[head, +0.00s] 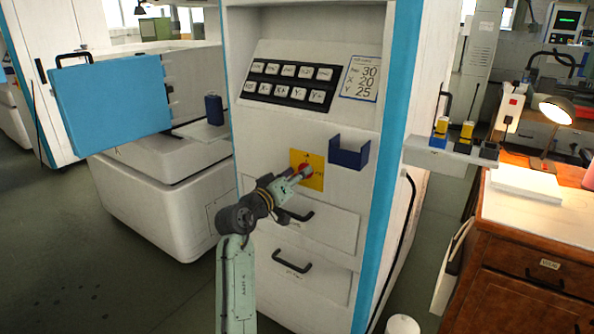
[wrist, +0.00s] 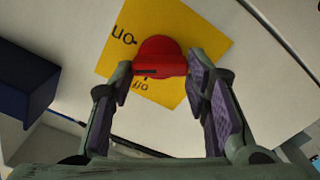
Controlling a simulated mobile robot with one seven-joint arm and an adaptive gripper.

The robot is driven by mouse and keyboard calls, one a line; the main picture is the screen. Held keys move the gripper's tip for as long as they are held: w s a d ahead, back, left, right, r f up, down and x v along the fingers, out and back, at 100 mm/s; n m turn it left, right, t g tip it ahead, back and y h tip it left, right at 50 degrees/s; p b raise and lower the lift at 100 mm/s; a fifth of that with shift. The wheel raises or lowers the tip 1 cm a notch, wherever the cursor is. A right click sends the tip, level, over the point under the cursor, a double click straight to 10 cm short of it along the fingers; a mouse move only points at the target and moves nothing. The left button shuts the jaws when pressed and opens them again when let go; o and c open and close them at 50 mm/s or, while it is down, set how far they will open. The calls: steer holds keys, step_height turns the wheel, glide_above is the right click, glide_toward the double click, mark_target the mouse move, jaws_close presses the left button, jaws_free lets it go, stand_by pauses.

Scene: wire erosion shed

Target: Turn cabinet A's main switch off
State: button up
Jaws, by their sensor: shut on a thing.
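The cabinet (head: 268,135) is white with blue edge strips and stands in the middle of the head view. A yellow plate (head: 317,181) on its front carries the red main switch knob (head: 302,167). In the wrist view the red knob (wrist: 163,56) sits on the yellow plate (wrist: 196,28), with "on" printed to its left and "off" below it. The knob has a dark slot near its lower edge. My gripper (wrist: 162,78) is shut on the knob, one finger on each side. In the head view my gripper (head: 299,175) reaches the plate and partly hides the knob.
A dark blue open holder (head: 348,155) is fixed just right of the plate. A button panel (head: 291,84) is above; two drawers with black handles (head: 292,261) are below. A shelf (head: 440,156) with small devices juts out at the right, near a wooden desk (head: 530,245).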

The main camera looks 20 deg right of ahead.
steer(key=n+p, duration=0.7)
steer(key=n, duration=0.4)
steer(key=shift+w+a+f+p, duration=0.1)
steer(key=shift+f+p, duration=0.05)
steer(key=shift+p, duration=0.2)
steer(key=shift+n, duration=0.4)
steer(key=o, duration=1.2)
steer(key=shift+c, duration=0.2)
steer(key=shift+a, duration=0.1)
steer(key=v, duration=1.2)
